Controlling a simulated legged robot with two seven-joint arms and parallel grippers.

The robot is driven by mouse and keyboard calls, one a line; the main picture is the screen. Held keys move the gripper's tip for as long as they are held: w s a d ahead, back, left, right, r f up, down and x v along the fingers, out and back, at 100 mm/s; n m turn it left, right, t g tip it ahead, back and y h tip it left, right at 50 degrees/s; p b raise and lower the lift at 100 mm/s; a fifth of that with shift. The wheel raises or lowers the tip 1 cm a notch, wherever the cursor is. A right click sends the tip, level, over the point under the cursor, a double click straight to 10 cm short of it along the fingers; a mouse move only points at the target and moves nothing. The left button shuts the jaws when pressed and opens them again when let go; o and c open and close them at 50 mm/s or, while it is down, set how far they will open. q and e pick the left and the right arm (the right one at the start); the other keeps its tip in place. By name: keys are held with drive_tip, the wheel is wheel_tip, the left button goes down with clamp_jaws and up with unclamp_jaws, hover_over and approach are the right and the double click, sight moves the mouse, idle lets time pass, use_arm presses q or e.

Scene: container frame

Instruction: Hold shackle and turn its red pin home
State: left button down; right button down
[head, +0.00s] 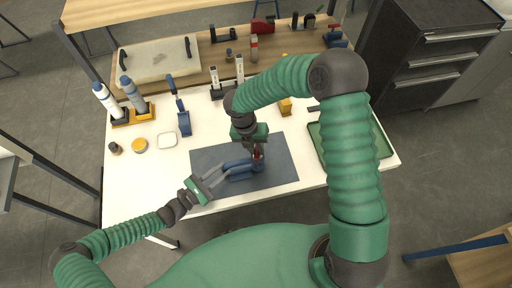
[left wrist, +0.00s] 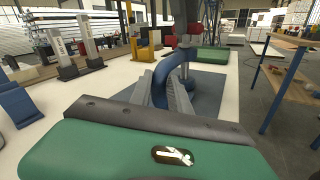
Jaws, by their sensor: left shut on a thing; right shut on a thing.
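The blue shackle (head: 240,168) lies on its side over the dark grey mat (head: 280,150), its bow toward my left gripper. My left gripper (head: 221,172) reaches in from the left and is shut on the bow. In the left wrist view the shackle (left wrist: 181,68) shows between the two grey fingers. My right gripper (head: 257,150) points down from above, at the shackle's right end. It is shut on the red pin (head: 258,156), of which only a little shows.
A green tray (head: 384,147) lies at the right of the white table. A wooden shelf with tools runs along the back. The mat's front is clear.

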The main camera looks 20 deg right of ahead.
drive_tip(key=m, duration=0.5)
drive_tip(key=shift+w+a+g+y, duration=0.1)
drive_tip(key=shift+g+y, duration=0.2)
drive_tip(key=shift+g, duration=0.1)
drive_tip(key=m+y, duration=0.1)
drive_tip(key=m, duration=0.4)
drive_tip(key=shift+w, duration=0.1)
use_arm(q)
drive_tip(key=shift+d, duration=0.1)
use_arm(e)
drive_tip(key=m+y, duration=0.1)
drive_tip(key=m, duration=0.3)
drive_tip(key=shift+m, duration=0.4)
drive_tip(key=m, duration=0.4)
drive_tip(key=shift+d+m+y, duration=0.2)
drive_tip(key=shift+m+y, duration=0.2)
use_arm(q)
drive_tip(key=shift+s, duration=0.1)
use_arm(e)
drive_tip(key=shift+w, duration=0.1)
drive_tip(key=c, duration=1.4)
unclamp_jaws()
drive_tip(key=shift+c, duration=0.2)
drive_tip(key=shift+o, duration=0.7)
drive_tip(key=shift+d, duration=0.15)
